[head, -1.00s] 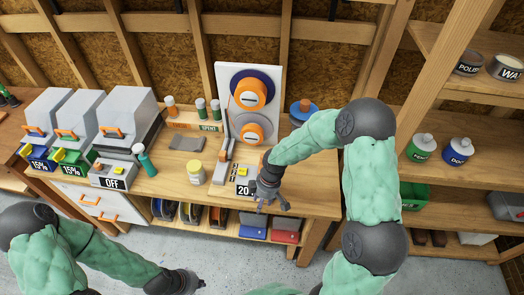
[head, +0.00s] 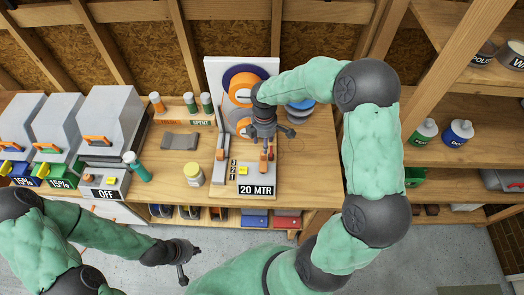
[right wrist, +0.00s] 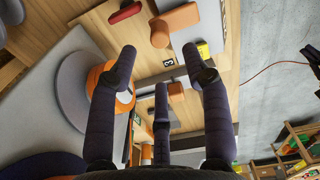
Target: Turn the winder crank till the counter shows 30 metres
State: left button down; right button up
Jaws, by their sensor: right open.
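The winder has a white upright board (head: 214,75) with an orange-and-blue spool, partly hidden by my right arm. At its foot is a grey counter unit with a yellow button (head: 243,171) and a label reading 20 MTR (head: 258,191). An orange handle (head: 263,167), which looks like the crank grip, stands on the unit; it also shows in the right wrist view (right wrist: 178,20). My right gripper (head: 268,146) is open and empty above and behind this handle, its fingers spread in the right wrist view (right wrist: 160,80). My left gripper (head: 188,266) is open and empty in front of the bench.
A shelf (head: 455,180) with bottles is at the right. Bare bench lies right of the counter.

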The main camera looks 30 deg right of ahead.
aim_at(263, 161)
notch_tip(263, 161, down, 9)
jog(key=shift+w+r+b, duration=0.1)
jog(key=shift+b, duration=0.2)
grip_shut()
